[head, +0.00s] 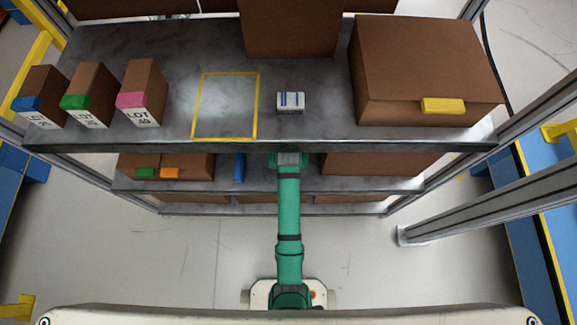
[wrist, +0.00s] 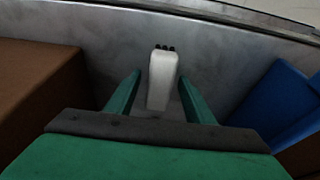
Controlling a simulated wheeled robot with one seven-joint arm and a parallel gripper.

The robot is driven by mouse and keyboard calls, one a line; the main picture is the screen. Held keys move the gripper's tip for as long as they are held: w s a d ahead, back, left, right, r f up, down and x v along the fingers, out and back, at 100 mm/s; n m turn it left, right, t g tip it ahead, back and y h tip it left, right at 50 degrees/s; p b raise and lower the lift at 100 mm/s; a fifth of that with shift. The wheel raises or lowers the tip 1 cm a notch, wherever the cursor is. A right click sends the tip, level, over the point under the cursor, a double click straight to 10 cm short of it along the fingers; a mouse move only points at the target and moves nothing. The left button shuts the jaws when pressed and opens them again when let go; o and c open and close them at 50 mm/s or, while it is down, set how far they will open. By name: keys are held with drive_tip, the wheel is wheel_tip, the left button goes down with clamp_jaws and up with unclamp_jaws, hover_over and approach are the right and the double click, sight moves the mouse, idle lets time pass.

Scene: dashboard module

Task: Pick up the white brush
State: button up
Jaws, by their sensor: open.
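The white brush (wrist: 161,82) lies on a grey metal shelf in the wrist view, with small dark tips at its far end. My gripper (wrist: 159,76) is open, with one green finger on each side of the brush in the picture. Gaps show between both fingers and the brush, and the height between them is hard to judge. In the head view my green arm (head: 289,215) reaches to the lower shelf. The upper shelf hides my fingertips and the brush there.
In the wrist view a brown box (wrist: 35,85) stands left and a blue object (wrist: 275,100) right, both near the fingers. The upper shelf's front edge (head: 200,147) is just above my arm. That shelf holds a small white box (head: 290,104), lot boxes and a large carton (head: 425,65).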

clamp_jaws()
idle(0.4)
